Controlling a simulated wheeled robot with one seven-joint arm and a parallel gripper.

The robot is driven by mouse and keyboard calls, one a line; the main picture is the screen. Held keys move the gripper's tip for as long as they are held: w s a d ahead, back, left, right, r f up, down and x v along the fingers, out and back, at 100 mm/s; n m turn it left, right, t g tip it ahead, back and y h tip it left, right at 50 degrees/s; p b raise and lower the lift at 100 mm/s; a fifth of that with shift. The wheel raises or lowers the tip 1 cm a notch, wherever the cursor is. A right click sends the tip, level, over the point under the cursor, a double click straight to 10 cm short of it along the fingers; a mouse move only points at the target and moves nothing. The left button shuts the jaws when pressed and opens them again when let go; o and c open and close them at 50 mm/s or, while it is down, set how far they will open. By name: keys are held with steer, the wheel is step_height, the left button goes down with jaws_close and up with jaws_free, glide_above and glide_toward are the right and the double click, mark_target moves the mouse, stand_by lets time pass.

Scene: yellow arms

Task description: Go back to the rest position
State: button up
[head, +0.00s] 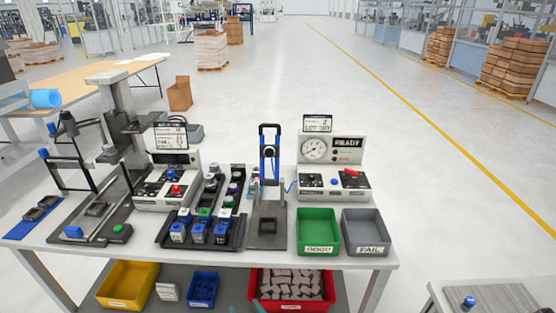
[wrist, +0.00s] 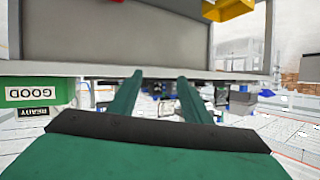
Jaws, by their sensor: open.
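My gripper (wrist: 158,84) shows in the wrist view as two green fingers, parted, with nothing seen between them. In the head view only what look like its green tips (head: 246,308) show at the bottom edge, in front of the red bin. The rest of my arm is out of that view. The wrist view is upside down. It looks towards the front of the workbench, whose pale top (head: 340,259) carries the stations in the head view. The gripper appears apart from the bench and bins.
The bench holds a green GOOD bin (head: 318,229), a grey FAIL bin (head: 364,232), a READY tester (head: 335,170) and a black rack (head: 203,241). Red (head: 292,307) and yellow (head: 127,287) bins sit below. A small table (head: 443,298) stands front right. Floor beyond the bench is open.

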steer(key=s+d+f+m+t+h, duration=0.1)
steer(key=s+d+f+m+h, duration=0.15)
steer(key=s, duration=0.55)
steer(key=s+d+f+m+t+h, duration=0.15)
steer(key=s+d+f, duration=0.25)
steer(key=s, duration=0.4)
steer(key=s+d+r+h, duration=0.1)
steer(key=s+r, duration=0.2)
steer(key=s, duration=0.4)
steer(key=s+d+r+h, duration=0.1)
steer(key=s+r, duration=0.2)
steer(key=s, duration=0.5)
steer(key=shift+s+t, duration=0.25)
steer(key=shift+t, duration=0.1)
steer(key=shift+d, duration=0.15)
steer(key=shift+s, duration=0.15)
